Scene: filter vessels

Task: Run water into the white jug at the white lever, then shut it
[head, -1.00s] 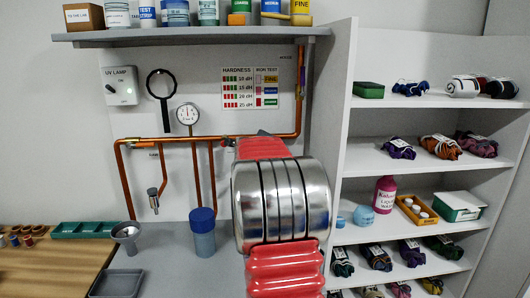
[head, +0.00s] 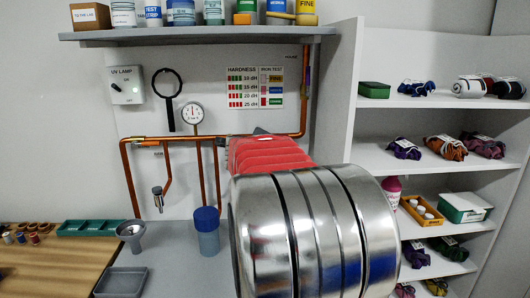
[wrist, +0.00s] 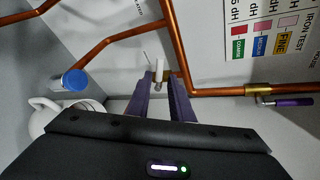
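The white lever (wrist: 159,68) shows in the wrist view on a copper pipe, just beyond and between my fingertips. My gripper (wrist: 161,82) has two purple fingers standing apart, with a gap between them. I cannot tell whether either finger touches the lever. The white jug (wrist: 42,120) is at the lower left of the wrist view, partly hidden behind my gripper's dark body. How the jug stands relative to the outlet cannot be seen. In the head view my own arm hides the lever, the jug and my gripper.
A blue-capped vessel (head: 206,230) stands on the grey counter, with a grey funnel (head: 130,234) and tray (head: 121,283) to its left. Copper pipes (head: 215,139) run along the wall. A purple handle (wrist: 294,101) is on the pipe at right. Shelves (head: 420,155) stand right.

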